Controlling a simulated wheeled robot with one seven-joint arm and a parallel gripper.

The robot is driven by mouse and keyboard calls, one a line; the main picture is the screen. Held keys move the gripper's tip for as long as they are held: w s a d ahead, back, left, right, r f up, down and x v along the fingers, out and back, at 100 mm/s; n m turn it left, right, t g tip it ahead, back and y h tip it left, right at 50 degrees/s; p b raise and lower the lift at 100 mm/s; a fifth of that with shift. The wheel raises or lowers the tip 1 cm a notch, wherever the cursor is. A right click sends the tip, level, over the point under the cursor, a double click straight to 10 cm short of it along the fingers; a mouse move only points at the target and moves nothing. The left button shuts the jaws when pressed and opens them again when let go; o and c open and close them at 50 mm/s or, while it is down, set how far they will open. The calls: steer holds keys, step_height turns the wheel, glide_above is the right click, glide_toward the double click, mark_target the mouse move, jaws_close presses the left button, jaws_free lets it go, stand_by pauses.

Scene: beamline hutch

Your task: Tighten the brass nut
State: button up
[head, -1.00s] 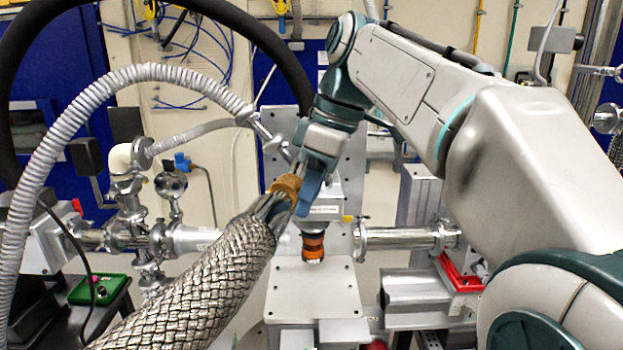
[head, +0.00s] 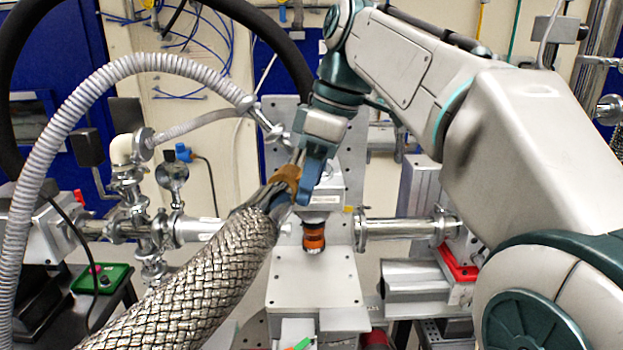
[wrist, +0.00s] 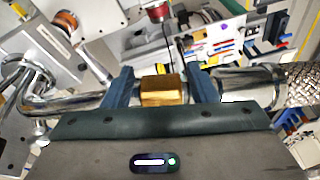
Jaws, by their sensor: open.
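The brass nut (head: 288,176) sits on a metal pipe joint at the upper end of a braided metal hose (head: 200,275). My gripper (head: 299,186) comes down on it from the upper right. In the wrist view the brass nut (wrist: 162,91) lies between the two blue fingers of my gripper (wrist: 162,76). The jaws are open, with a finger on each side of the nut. A gap shows on the nut's left; on its right I cannot tell whether the finger touches. Bright metal tube continues to both sides of the nut.
A grey corrugated hose (head: 60,130) and a thick black hose arch at the left. A steel pipe cross (head: 135,225) stands at left. An orange-ringed fitting (head: 313,237) sits just below my gripper, above a bare grey plate (head: 312,280). A red bracket (head: 455,265) lies at right.

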steer(key=v, duration=0.7)
stand_by(0.4)
